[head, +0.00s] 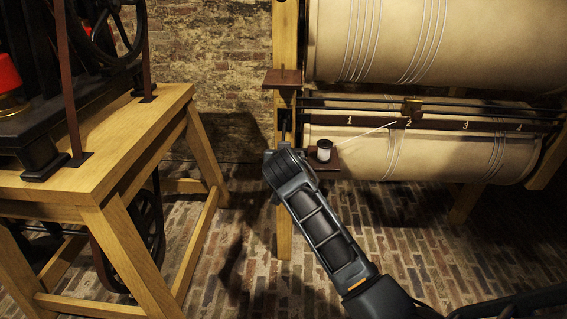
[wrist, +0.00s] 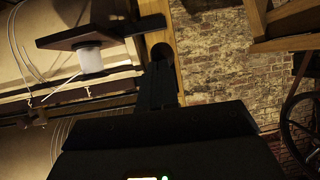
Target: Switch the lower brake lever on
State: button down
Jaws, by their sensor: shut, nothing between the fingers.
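The lower brake lever cannot be made out for certain. A dark upright piece (head: 285,124) shows against the wooden post (head: 284,215), just above my wrist, and I cannot tell whether it is the lever or my fingers. In the wrist view a dark block (wrist: 151,24) lies across the post, just beyond my fingertips; its contact with them is unclear. My gripper (wrist: 158,72) is shut and empty, with its fingers in front of the post. In the head view my wrist hides much of this spot.
A small brown shelf (head: 331,171) with a white cylinder (head: 324,150) sits right of my wrist. An upper shelf (head: 282,79) is on the post. Large cream drums (head: 450,160) stand right. A wooden table (head: 110,160) with a machine stands left, with brick floor between.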

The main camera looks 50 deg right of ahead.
jog(key=shift+w+d+f+t+h+b, duration=0.1)
jog(key=shift+f+t+h+b, duration=0.25)
jog(key=shift+f+b, duration=0.65)
jog(key=shift+w+d+f+t+h+b, duration=0.1)
jog(key=shift+f+t+h+b, duration=0.25)
jog(key=shift+b, duration=1.1)
jog(key=shift+f, duration=0.1)
jog(key=shift+s+d+f, duration=0.1)
jog(key=shift+s+f, duration=0.05)
